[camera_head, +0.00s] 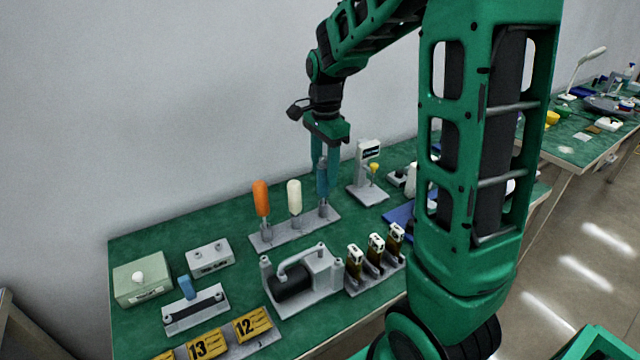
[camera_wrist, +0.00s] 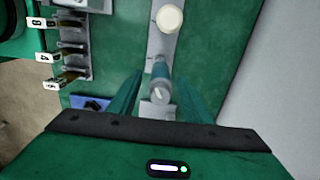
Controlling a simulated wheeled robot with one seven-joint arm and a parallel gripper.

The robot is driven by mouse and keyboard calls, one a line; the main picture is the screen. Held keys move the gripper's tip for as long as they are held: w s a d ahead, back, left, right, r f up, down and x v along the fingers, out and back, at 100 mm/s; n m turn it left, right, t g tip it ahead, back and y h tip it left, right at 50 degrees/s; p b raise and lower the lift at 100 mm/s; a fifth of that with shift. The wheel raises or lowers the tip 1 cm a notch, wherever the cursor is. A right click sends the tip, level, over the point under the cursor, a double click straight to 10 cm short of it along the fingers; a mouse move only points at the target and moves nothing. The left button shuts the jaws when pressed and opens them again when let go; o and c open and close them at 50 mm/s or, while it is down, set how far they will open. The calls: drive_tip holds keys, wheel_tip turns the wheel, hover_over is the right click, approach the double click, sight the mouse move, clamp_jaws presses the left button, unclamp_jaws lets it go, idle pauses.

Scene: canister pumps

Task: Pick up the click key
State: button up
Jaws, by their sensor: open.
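Three upright tools with coloured handles stand in a row in a grey rack (camera_head: 282,232): an orange one (camera_head: 261,197), a cream one (camera_head: 294,194) and a blue one (camera_head: 323,186). These look like the keys; no label shows which is the click key. My gripper (camera_head: 324,168) points down over the blue-handled tool at the rack's right end. In the wrist view the blue tool (camera_wrist: 160,82) lies between my two open fingers, with a gap on each side. The cream handle (camera_wrist: 170,18) is further up, outside the fingers.
A grey canister pump (camera_head: 302,280) stands in front of the rack. Several small dark units with white tops (camera_head: 376,246) are to its right. A grey stand with a display (camera_head: 367,170) is right of my gripper. Yellow number tags (camera_head: 252,324) and a pale box (camera_head: 142,280) are at left.

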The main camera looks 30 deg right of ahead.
sight(323, 185)
drive_tip(key=shift+w+f, duration=0.1)
drive_tip(key=shift+f, duration=2.45)
clamp_jaws()
